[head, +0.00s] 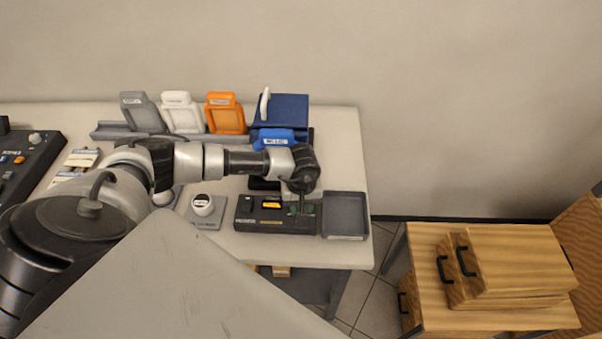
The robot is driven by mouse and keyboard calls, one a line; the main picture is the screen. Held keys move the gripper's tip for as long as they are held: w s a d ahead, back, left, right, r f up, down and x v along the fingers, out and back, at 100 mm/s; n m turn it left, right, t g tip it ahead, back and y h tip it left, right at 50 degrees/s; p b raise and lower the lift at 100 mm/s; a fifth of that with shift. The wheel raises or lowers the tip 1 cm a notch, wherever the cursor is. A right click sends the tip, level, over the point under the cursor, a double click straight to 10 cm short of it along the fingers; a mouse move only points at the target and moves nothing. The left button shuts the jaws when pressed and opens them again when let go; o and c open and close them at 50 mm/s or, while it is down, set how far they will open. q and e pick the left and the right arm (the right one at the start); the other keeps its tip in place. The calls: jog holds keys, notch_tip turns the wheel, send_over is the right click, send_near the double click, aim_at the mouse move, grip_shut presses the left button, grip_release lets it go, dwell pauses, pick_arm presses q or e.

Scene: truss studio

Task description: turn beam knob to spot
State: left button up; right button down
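A white round knob (203,204) with a dark marking stands on a small grey plate near the table's front edge. Another light knob (35,138) sits on the dark console at the far left. The labels are too small to read, so I cannot tell which is the beam knob or where it points. My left gripper (302,207) reaches across the table and points down at the right end of a black box (264,224) with an orange display. Its fingers are small and dark against the box, so their opening is unclear. My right gripper is out of view.
A grey tray (345,215) lies right of the black box. Grey, white and orange panels (225,114) stand in a rack at the back, beside a blue box (284,111). A wooden drawer cabinet (425,262) stands right of the table (340,132), with a floor gap between.

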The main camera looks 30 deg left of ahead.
pick_arm(q)
jog(key=n+b, duration=0.3)
jog(key=shift+f+n, duration=0.15)
jog(key=shift+n, duration=0.15)
jog(key=n+b, duration=0.3)
jog(key=n, duration=0.2)
jog(key=shift+w+n+b, duration=0.1)
jog(key=shift+n+b, duration=0.2)
jog(key=shift+b, duration=0.05)
jog(key=n+b, duration=0.3)
jog(key=n, duration=0.2)
jog(key=shift+r+n+b, duration=0.2)
jog(key=shift+n+b, duration=0.75)
jog(key=shift+n, duration=0.85)
jog(key=o, duration=0.9)
